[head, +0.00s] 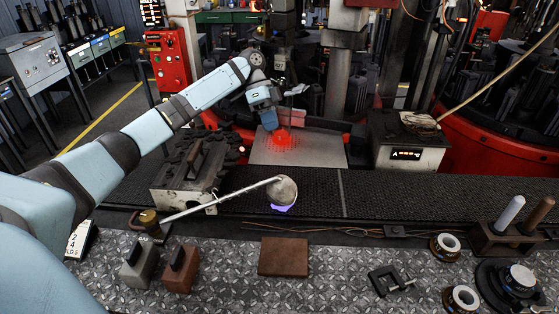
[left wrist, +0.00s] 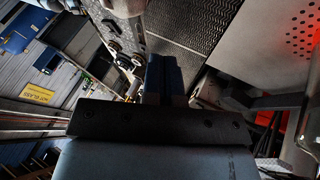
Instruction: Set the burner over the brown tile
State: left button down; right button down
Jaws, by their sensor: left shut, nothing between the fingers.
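The burner (head: 284,190) is a grey cone-like head on the end of a thin metal rod (head: 222,200). A violet flame (head: 281,208) shows under it. The rod runs left to a brass pivot (head: 150,220). The burner hangs over the front part of the dark belt, behind the brown tile (head: 284,257), not above it. The tile lies flat on the front diamond-plate bench. My left gripper (head: 271,127) is beyond the burner, above the perforated metal plate, beside a red glow. Its fingers (left wrist: 164,76) are together and empty in the left wrist view. My right gripper is out of view.
A toolbox-like block (head: 190,172) with a handle stands on the belt left of the burner. The perforated plate (head: 300,152) lies behind the belt. Bench around the tile is clear.

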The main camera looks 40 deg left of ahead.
pick_arm(q)
jog(key=s+d+f+p, duration=0.1)
jog(key=s+d+f, duration=0.4)
jog(key=d+f, duration=0.2)
notch_tip(320, 180, down, 2)
jog(key=shift+s, duration=0.15)
jog(key=shift+d, duration=0.1)
jog(key=shift+s+p, duration=0.1)
jog(key=shift+p, duration=0.2)
